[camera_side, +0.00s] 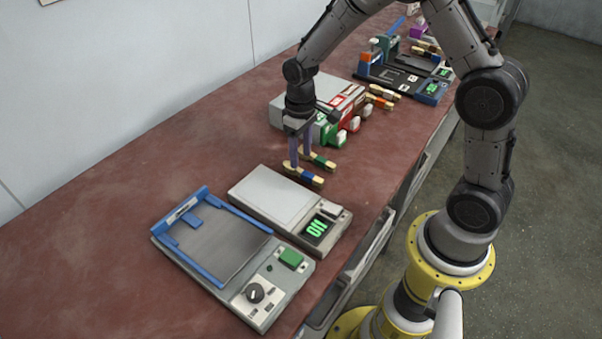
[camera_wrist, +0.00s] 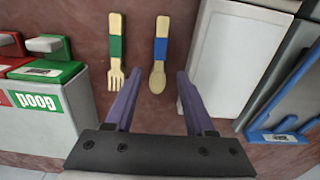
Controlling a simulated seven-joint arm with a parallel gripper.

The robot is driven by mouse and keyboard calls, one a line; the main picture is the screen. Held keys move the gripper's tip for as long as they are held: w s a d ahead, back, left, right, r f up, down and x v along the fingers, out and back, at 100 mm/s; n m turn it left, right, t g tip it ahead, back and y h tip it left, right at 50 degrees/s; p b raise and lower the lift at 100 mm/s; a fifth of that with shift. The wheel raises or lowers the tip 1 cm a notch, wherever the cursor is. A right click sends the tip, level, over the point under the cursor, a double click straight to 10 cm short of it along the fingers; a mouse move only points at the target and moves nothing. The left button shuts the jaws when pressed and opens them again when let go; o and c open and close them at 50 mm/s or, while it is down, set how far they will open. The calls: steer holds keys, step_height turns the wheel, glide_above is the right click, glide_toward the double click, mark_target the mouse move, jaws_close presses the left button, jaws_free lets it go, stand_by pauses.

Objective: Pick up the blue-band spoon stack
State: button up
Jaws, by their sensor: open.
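The blue-band spoon stack (camera_side: 305,176) lies on the red-brown table, between the scale and the row of bins. In the wrist view it shows as a pale wooden spoon with a blue band (camera_wrist: 161,48), bowl toward me. A green-band fork stack (camera_side: 318,161) lies beside it, to its left in the wrist view (camera_wrist: 116,47). My gripper (camera_side: 300,160) points down over the blue-band stack, with its purple fingers apart. In the wrist view the spoon's bowl lies between the fingertips (camera_wrist: 157,75). Contact with the stack cannot be told.
A scale (camera_side: 270,192) with a green display stands close to the spoon. Beyond it is a grey device with a blue frame (camera_side: 195,247) and a knob. Bins with red and green fronts (camera_wrist: 50,72) stand on the other side. Other cutlery stacks (camera_side: 381,95) lie farther back.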

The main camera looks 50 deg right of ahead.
mark_target(303, 171)
steer(key=shift+s+f, duration=0.15)
steer(key=shift+f, duration=1.2)
steer(key=shift+s+f, duration=0.1)
steer(key=shift+f, duration=1.25)
steer(key=shift+c, duration=0.2)
jaws_close()
